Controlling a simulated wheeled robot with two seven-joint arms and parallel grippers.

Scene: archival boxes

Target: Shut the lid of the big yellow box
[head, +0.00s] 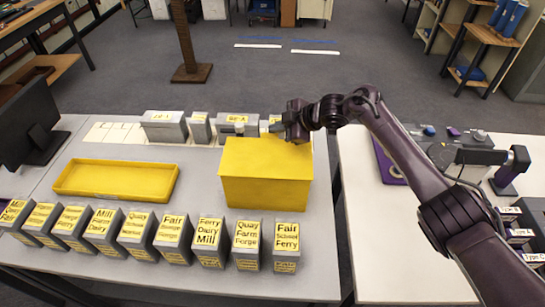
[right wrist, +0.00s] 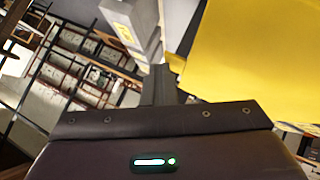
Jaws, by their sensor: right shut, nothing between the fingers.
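The big yellow box (head: 266,190) stands on the grey table, right of its middle. Its yellow lid (head: 265,154) lies over the top and looks flat; I cannot tell whether a thin gap is left at the rim. My right gripper (head: 277,129) is at the far edge of the lid, close above or beside it; contact cannot be made out. In the right wrist view its fingers (right wrist: 163,80) are together and empty, and a large yellow face of the box (right wrist: 245,60) fills the upper right. My left gripper is not in view.
A shallow yellow tray (head: 117,180) lies left of the box. Several labelled grey boxes (head: 135,236) line the front edge. More grey boxes (head: 164,127) stand behind. A dark monitor (head: 28,122) is at the left. A white table (head: 385,245) adjoins on the right.

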